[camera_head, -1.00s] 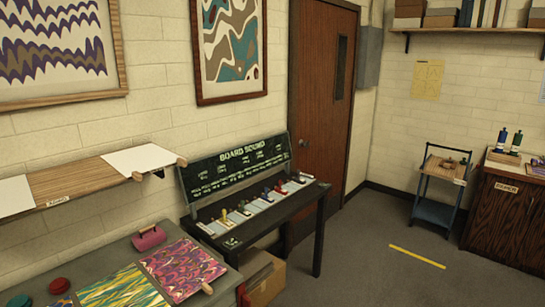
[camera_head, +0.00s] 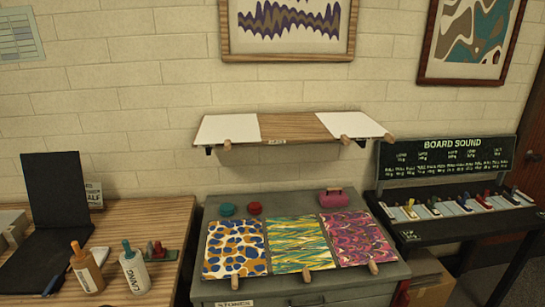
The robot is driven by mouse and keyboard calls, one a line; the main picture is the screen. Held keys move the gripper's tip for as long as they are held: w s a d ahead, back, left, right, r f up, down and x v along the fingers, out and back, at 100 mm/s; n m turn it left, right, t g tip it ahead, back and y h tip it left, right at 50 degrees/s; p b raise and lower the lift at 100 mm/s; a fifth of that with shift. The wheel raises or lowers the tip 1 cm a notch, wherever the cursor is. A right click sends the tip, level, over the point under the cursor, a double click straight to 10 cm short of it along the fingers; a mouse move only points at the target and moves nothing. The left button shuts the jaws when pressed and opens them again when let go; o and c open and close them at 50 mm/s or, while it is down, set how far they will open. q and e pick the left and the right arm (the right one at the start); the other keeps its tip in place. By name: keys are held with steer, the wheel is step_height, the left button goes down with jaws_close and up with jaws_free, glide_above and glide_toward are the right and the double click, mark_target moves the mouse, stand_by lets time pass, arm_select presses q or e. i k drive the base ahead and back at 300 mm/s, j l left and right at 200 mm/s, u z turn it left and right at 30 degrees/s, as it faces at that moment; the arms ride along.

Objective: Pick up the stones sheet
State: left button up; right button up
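Three marbled sheets lie flat side by side on the grey cabinet (camera_head: 385,272). The left one (camera_head: 235,235) has blue and orange rounded blotches on white, like stones. The middle sheet (camera_head: 300,243) has green, yellow and teal streaks. The right sheet (camera_head: 357,238) has purple and pink waves. Each has a small wooden tab at its front edge, and the left sheet's tab (camera_head: 235,278) is fully visible. A label (camera_head: 235,303) on the cabinet front below the left sheet seems to read "STONES". Neither of my grippers is in view.
Green (camera_head: 227,210) and red (camera_head: 255,208) round objects and a pink roller (camera_head: 334,198) stand behind the sheets. A wall shelf (camera_head: 288,127) hangs above. A wooden table (camera_head: 135,222) with bottles is left; a dark bench (camera_head: 440,226) with a board is right.

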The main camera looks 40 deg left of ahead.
mark_target(235, 249)
steer(key=u, duration=1.65)
